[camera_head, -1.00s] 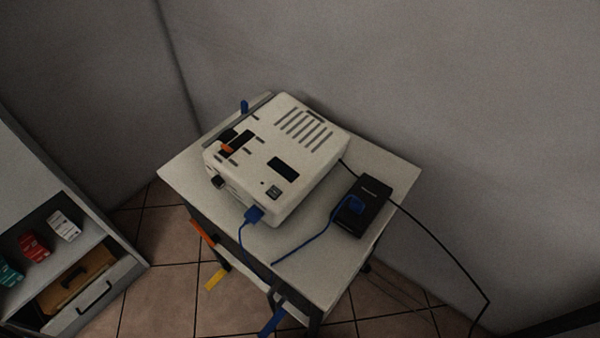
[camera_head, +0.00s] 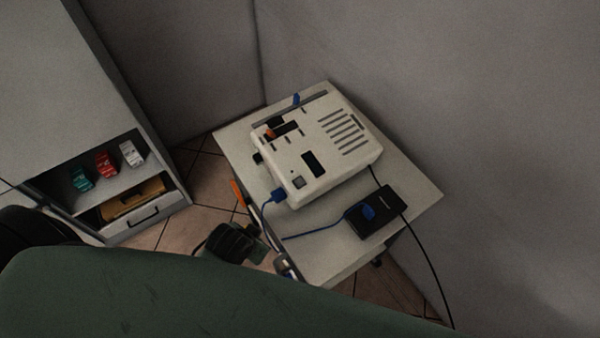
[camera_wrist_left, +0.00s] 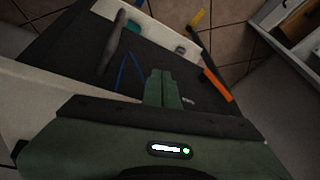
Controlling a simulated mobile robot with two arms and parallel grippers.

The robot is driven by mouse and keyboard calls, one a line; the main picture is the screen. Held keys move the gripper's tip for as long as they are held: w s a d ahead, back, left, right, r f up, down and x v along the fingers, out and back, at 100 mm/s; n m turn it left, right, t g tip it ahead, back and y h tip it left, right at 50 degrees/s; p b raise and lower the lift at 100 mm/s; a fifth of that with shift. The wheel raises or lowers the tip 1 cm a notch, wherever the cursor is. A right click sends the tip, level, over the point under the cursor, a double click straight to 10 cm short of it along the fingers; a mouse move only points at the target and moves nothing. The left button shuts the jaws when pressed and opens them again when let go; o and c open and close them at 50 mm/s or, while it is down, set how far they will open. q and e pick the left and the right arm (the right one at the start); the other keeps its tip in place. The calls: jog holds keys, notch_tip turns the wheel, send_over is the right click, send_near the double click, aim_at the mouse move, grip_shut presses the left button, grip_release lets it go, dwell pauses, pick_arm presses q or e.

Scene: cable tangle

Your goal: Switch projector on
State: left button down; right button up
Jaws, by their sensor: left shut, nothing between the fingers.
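The off-white projector (camera_head: 318,158) sits on a small pale table (camera_head: 415,205) in the head view. A small square switch (camera_head: 299,182) is on its top near the front corner. A blue plug (camera_head: 278,196) is at its front side, with a blue cable. My left gripper (camera_head: 260,255) is beside the table's front left edge, below and left of the projector and apart from it. Its green fingers (camera_wrist_left: 160,88) are shut and empty in the wrist view. The projector is not recognisable there. My right gripper is not in view.
A black box (camera_head: 378,222) with a blue plug on it lies on the table's right part; a black cable hangs past the edge. A cabinet (camera_head: 150,215) with small boxes stands left. Walls close in behind. The wrist view shows orange (camera_wrist_left: 217,84) and yellow (camera_wrist_left: 198,20) strips.

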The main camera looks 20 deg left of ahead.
pick_arm(q)
jog(key=w+a+r+m+t+y+p, duration=0.1)
jog(key=w+r+m+t, duration=0.3)
jog(key=r, duration=0.6)
jog(key=w+a+r+m+t+p, duration=0.1)
jog(key=w+r+t+p, duration=0.15)
jog(key=w+r, duration=0.6)
jog(key=w+a+r+m+t+y+p, duration=0.1)
jog(key=w+r+m+t, duration=0.25)
jog(key=r, duration=0.85)
jog(key=d+r+m+t+h, duration=0.5)
jog(key=d+r+m+h, duration=0.65)
jog(key=r+m, duration=0.6)
jog(key=s+d+f+m+g+h, duration=0.3)
jog(key=d+f+m+g+h, duration=0.45)
jog(key=m, duration=1.15)
jog(key=a+f+m+g+y, duration=0.3)
jog(key=f+m+y, duration=0.2)
jog(key=f, duration=0.3)
jog(key=a+f+m+g+y, duration=0.3)
jog(key=a+f+m+y, duration=0.1)
jog(key=f, duration=0.4)
jog(key=shift+a+m+g+y, duration=0.3)
jog(key=shift+m+g+y, duration=0.1)
jog(key=shift+m, duration=0.1)
